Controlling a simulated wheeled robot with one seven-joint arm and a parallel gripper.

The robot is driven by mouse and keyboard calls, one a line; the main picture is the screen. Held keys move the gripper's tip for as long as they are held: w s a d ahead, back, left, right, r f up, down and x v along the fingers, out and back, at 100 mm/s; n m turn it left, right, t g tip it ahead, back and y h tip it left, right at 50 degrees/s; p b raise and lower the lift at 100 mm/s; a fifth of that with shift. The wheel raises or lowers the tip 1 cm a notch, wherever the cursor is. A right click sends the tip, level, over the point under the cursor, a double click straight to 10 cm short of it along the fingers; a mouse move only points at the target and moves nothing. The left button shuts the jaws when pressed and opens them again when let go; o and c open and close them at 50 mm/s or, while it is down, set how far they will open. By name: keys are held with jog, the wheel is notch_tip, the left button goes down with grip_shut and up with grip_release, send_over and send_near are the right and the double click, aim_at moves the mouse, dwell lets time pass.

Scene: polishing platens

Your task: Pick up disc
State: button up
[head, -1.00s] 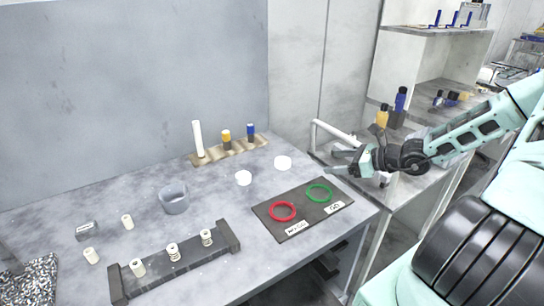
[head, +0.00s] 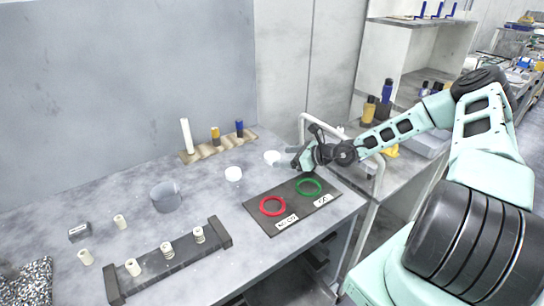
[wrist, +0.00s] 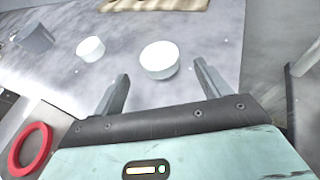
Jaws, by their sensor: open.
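Two white discs lie on the grey bench. The right disc (head: 271,157) is near the bench's right end, and the left disc (head: 233,174) is a little nearer the middle. In the wrist view the nearer disc (wrist: 160,59) lies beyond the fingertips, roughly between their lines, and the other disc (wrist: 90,48) is to its left. My gripper (head: 297,157) is open and empty, just right of the right disc in the head view. In the wrist view its two fingers (wrist: 160,72) are spread apart, touching neither disc.
A dark mat (head: 262,222) with a red ring (head: 272,213) and a green ring (head: 309,178) lies in front of the discs. A grey cup (head: 166,197), a wavy rack (head: 190,156) with bottles, and a dark holder (head: 150,274) with white cylinders stand further left. A white rail (head: 301,128) is close to my arm.

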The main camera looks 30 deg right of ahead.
aim_at(277, 157)
jog(key=x, duration=0.3)
jog(key=shift+w+a+r+p, duration=0.1)
jog(key=shift+w+p, duration=0.1)
jog(key=shift+p, duration=0.1)
jog(key=c, duration=1.2)
jog(key=shift+o, duration=0.2)
notch_tip(277, 157, up, 10)
jog(key=b, duration=0.1)
jog(key=shift+b, duration=0.4)
